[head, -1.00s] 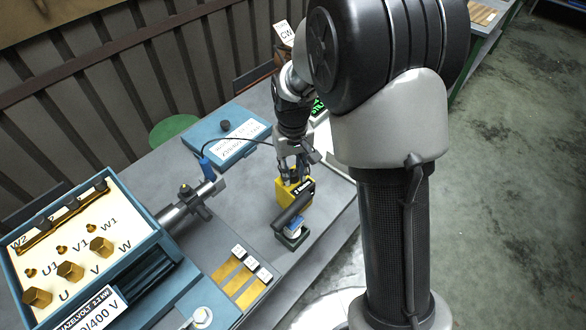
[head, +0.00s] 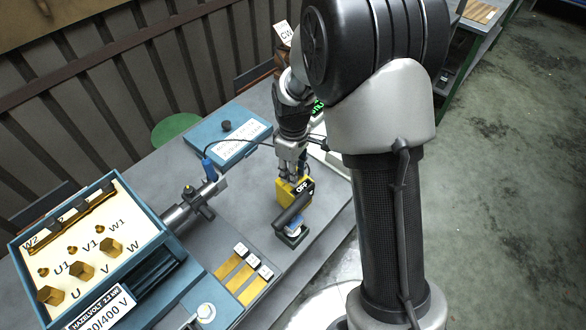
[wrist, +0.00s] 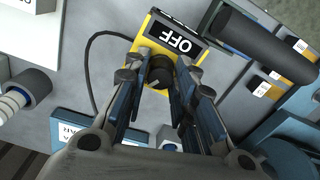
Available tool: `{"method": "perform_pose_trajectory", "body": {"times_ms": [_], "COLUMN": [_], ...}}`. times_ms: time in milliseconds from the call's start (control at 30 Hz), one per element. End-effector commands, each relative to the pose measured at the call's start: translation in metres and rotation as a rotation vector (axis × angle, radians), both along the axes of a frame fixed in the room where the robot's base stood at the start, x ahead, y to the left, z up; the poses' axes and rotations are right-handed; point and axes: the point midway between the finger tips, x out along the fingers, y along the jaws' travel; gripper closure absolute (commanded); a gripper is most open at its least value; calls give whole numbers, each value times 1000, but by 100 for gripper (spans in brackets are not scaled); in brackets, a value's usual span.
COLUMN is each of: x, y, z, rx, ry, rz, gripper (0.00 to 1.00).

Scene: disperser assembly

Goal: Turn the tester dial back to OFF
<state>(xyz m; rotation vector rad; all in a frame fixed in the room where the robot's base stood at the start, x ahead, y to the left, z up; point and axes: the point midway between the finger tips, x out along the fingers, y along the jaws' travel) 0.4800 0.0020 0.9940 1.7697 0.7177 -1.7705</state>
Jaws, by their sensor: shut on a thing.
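The tester (head: 283,190) is a small yellow box with a black display that reads OFF, near the right side of the bench. In the wrist view its yellow case (wrist: 150,33) and the OFF display (wrist: 176,38) show upside down. The dark round dial (wrist: 159,72) sits on its face below the display. My gripper (wrist: 160,80) is over the tester, with its two fingers on either side of the dial and shut on it. In the head view my gripper (head: 291,172) reaches down to the tester from above, and the dial is hidden there.
A dark cylindrical handle (head: 293,207) on a green base stands just in front of the tester. A blue terminal box (head: 90,245) with brass nuts is at left. A blue labelled case (head: 232,143) lies behind. A cable runs beside the tester.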

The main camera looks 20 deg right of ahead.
Motion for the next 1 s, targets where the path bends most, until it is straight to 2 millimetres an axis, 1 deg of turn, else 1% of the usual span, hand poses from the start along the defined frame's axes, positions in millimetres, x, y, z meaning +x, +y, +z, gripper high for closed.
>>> {"method": "perform_pose_trajectory", "body": {"times_ms": [267, 633, 667, 900, 1000], "x": [0, 0, 0, 0, 0], "y": [0, 0, 0, 0, 0], "z": [0, 0, 0, 0, 0], "rx": [0, 0, 0, 0, 0], "ry": [-1, -1, -1, -1, -1], "rz": [53, 56, 56, 55, 55], "gripper": [100, 100, 75, 59, 54]}}
